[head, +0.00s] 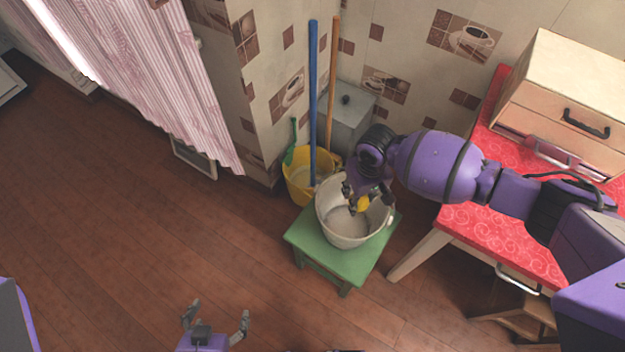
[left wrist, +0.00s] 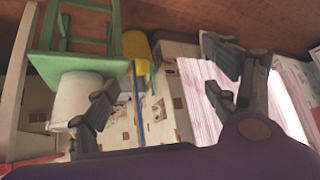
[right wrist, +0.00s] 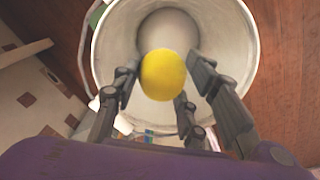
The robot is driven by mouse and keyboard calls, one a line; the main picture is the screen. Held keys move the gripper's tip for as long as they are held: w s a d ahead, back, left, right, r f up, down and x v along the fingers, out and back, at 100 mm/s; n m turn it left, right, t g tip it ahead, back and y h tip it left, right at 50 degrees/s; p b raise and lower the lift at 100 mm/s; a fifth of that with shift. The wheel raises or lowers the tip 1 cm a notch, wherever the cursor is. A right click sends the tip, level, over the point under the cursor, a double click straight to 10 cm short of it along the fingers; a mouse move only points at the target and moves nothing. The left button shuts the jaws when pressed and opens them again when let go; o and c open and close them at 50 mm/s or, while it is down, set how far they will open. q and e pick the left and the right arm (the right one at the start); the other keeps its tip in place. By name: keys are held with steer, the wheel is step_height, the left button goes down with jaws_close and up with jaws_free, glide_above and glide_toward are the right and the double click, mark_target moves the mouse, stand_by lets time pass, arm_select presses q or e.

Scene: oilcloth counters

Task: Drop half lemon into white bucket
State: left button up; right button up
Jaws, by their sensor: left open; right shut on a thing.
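The white bucket (head: 341,232) stands upright on a green stool. My right gripper (head: 360,204) is over the bucket's mouth and is shut on the yellow half lemon (head: 362,204). In the right wrist view the half lemon (right wrist: 164,75) sits between the fingers, with the bucket's inside (right wrist: 225,50) beyond it. My left gripper (head: 215,318) is open and empty, low at the bottom of the head view, apart from the bucket. The white bucket also shows in the left wrist view (left wrist: 78,98).
The green stool (head: 345,262) holds the bucket. A yellow bucket (head: 300,186) with a blue pole (head: 312,100) stands behind it. A red table (head: 500,225) with a wooden box (head: 565,95) is at right. The brown floor at left is clear.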

steer(key=shift+w+f, duration=0.1)
steer(key=o, duration=1.1)
arm_select(q)
steer(key=shift+w+d, duration=0.15)
arm_select(e)
step_height(320, 180, up, 12)
